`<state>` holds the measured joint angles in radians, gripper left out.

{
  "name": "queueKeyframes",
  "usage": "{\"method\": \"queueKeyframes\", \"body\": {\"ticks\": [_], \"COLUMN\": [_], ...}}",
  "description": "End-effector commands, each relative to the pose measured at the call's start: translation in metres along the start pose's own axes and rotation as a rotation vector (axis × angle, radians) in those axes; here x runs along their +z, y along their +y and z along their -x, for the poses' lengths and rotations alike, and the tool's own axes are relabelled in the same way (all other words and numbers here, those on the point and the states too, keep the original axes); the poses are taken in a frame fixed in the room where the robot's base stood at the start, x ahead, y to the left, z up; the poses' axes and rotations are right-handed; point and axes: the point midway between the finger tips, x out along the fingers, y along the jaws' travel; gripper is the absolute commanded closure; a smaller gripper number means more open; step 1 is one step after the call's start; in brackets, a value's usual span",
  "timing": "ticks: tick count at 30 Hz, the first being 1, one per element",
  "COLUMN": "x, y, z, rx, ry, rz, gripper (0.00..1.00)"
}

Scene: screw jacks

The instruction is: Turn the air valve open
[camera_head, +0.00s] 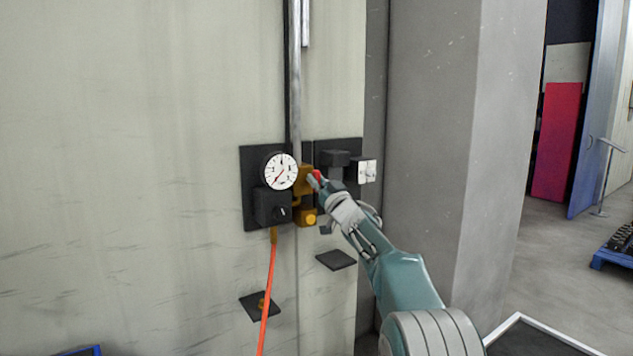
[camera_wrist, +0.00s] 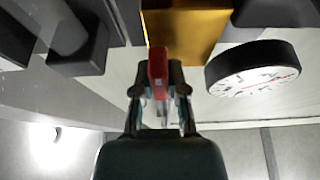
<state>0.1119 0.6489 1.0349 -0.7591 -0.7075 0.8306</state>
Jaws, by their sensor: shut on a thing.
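The air valve has a red handle (camera_head: 316,176) on a brass body (camera_head: 304,182), mounted on a dark wall plate beside a round white gauge (camera_head: 281,171). In the wrist view the red handle (camera_wrist: 158,66) sits between my fingertips, in front of the brass block (camera_wrist: 185,32). My gripper (camera_head: 322,182) reaches in from the lower right and is shut on the red handle; it also shows in the wrist view (camera_wrist: 160,92). The gripper hides part of the handle in the head view.
A black regulator block (camera_head: 272,205) sits under the gauge, with an orange hose (camera_head: 267,300) hanging below. A dark box (camera_head: 335,158) and a white switch (camera_head: 367,170) are close on the right. Small dark shelves (camera_head: 336,260) jut out below. A grey pillar (camera_head: 430,130) stands at right.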

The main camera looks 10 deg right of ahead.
Motion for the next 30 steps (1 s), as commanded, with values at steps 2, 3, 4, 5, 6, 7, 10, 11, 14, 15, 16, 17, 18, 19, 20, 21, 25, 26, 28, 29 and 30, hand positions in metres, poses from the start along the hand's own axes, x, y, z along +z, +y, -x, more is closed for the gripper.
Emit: {"method": "queueKeyframes", "body": {"ticks": [2,3,4,5,6,7,10,11,14,15,16,17,18,19,20,21,25,26,28,29,30], "x": [0.0000,0.0001,0.0001,0.0002,0.0003,0.0003,0.0000,0.0000,-0.0004,-0.0002,0.0003,0.0003,0.0001,0.0002,0.0002,-0.0001,0.0007,0.0009,0.0006,0.0009,0.0011], "y": [0.0001,0.0001,0.0001,0.0001,0.0000,0.0001,0.0001,0.0002,-0.0003,-0.0004,-0.0006,-0.0009,-0.0014,-0.0016,-0.0016,-0.0019,-0.0022,-0.0025,-0.0033,-0.0035,-0.0037], "z": [-0.0001,-0.0001,-0.0001,-0.0001,-0.0002,-0.0002,-0.0003,-0.0002,-0.0002,-0.0003,-0.0002,-0.0002,-0.0003,-0.0003,-0.0002,-0.0002,0.0001,0.0001,0.0001,0.0002,0.0001], "rx": [-0.004,-0.007,-0.010,-0.013,-0.020,-0.025,-0.046,-0.053,-0.085,-0.097,-0.108,-0.119,-0.134,-0.145,-0.156,-0.171,-0.217,-0.229,-0.255,-0.266,-0.281], "ry": [0.000,0.000,0.000,0.000,0.000,0.000,0.001,0.001,0.002,0.001,0.001,0.001,0.002,0.001,0.001,0.002,0.001,0.001,0.002,0.002,0.002], "rz": [0.009,0.016,0.023,0.032,0.048,0.060,0.113,0.132,0.206,0.237,0.263,0.289,0.324,0.351,0.377,0.413,0.528,0.554,0.616,0.642,0.677], "gripper": [1.00,1.00,1.00,1.00,1.00,1.00,1.00,1.00,1.00,1.00,1.00,1.00,1.00,1.00,1.00,1.00,1.00,1.00,1.00,1.00,1.00]}}
